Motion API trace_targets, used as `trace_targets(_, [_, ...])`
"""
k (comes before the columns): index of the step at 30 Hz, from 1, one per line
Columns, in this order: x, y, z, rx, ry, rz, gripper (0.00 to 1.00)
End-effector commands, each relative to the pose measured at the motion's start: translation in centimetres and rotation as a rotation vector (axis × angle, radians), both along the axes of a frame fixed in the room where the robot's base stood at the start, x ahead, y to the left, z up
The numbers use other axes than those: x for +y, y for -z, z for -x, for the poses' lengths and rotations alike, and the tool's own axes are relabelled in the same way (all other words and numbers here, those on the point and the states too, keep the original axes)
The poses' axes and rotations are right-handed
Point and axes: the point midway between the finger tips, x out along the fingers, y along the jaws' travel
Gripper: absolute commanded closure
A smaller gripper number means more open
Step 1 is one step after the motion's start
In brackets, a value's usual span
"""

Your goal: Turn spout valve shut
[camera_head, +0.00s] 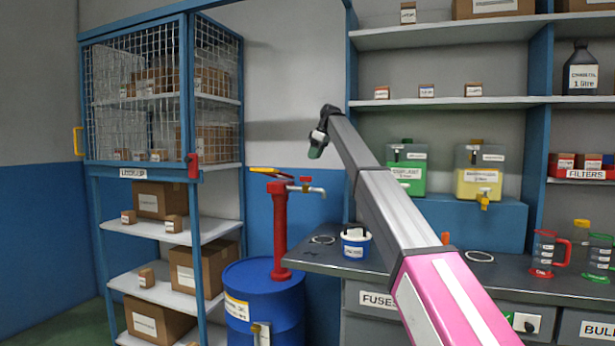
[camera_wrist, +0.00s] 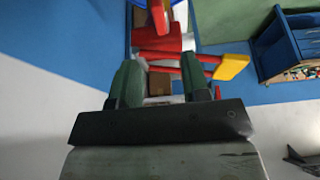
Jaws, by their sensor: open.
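In the head view a red hand pump (camera_head: 280,225) stands upright on a blue drum (camera_head: 262,300). A grey spout (camera_head: 315,191) reaches right from its top, with a small red valve handle (camera_head: 306,180) above it. A yellow lever (camera_head: 265,170) sticks out to the left. My gripper (camera_head: 317,150) is in the air above and slightly right of the spout, apart from it in the picture. In the wrist view my open gripper (camera_wrist: 163,82) has green fingertips spread. Red parts (camera_wrist: 172,42) and a yellow-ended red bar (camera_wrist: 232,67) show beyond them; which part is the valve is unclear.
A wire locker (camera_head: 150,90) with shelves of boxes stands at left. Wall space behind the pump is clear.

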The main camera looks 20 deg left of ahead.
Motion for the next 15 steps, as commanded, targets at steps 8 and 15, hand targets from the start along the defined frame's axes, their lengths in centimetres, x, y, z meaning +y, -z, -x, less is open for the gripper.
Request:
trace_targets(8, [1.6,4.0,0.0,0.001,0.000,0.001,0.57])
trace_targets(15, [3.1,7.7,-0.2,0.001,0.001,0.001,0.57])
